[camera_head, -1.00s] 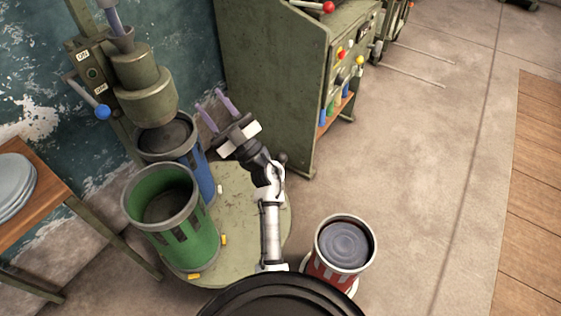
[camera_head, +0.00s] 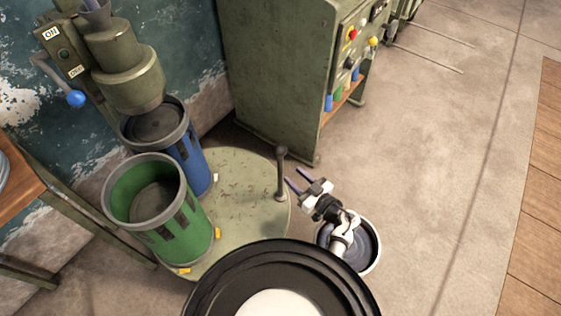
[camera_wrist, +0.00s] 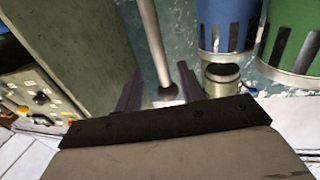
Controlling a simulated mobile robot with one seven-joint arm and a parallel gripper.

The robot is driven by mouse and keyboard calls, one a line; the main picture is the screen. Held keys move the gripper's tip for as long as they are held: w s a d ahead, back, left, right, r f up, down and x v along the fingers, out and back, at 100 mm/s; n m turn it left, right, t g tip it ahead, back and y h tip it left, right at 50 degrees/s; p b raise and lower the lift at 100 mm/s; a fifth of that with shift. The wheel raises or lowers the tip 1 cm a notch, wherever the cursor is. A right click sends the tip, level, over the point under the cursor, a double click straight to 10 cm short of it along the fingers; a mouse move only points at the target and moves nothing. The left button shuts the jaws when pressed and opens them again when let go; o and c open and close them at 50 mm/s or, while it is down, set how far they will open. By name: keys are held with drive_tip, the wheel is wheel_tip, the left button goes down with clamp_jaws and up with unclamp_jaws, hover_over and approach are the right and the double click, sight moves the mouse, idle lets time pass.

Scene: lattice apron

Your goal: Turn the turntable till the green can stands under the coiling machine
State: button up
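The coiling machine (camera_head: 125,70) stands at upper left, with the blue can (camera_head: 198,168) under its head. The green can (camera_head: 165,215) stands in front of the blue one, on the turntable (camera_head: 245,200). Both cans also show in the wrist view, the blue (camera_wrist: 228,25) and the green (camera_wrist: 290,35) at upper right. An upright handle post (camera_head: 281,178) with a round knob rises from the turntable's right rim. My gripper (camera_head: 296,177) is open and empty just right of the post. In the wrist view the post (camera_wrist: 152,40) appears between the spread fingers; contact cannot be told.
A red can in the earlier view, now mostly covered by my arm, stands on the floor right of the turntable; its grey inside (camera_head: 366,252) shows. A green cabinet (camera_head: 275,75) stands behind. A wooden table (camera_head: 22,185) is at left. Floor at right is clear.

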sight(281, 163)
drive_tip(key=x, duration=0.8)
drive_tip(key=shift+c, duration=0.3)
clamp_jaws()
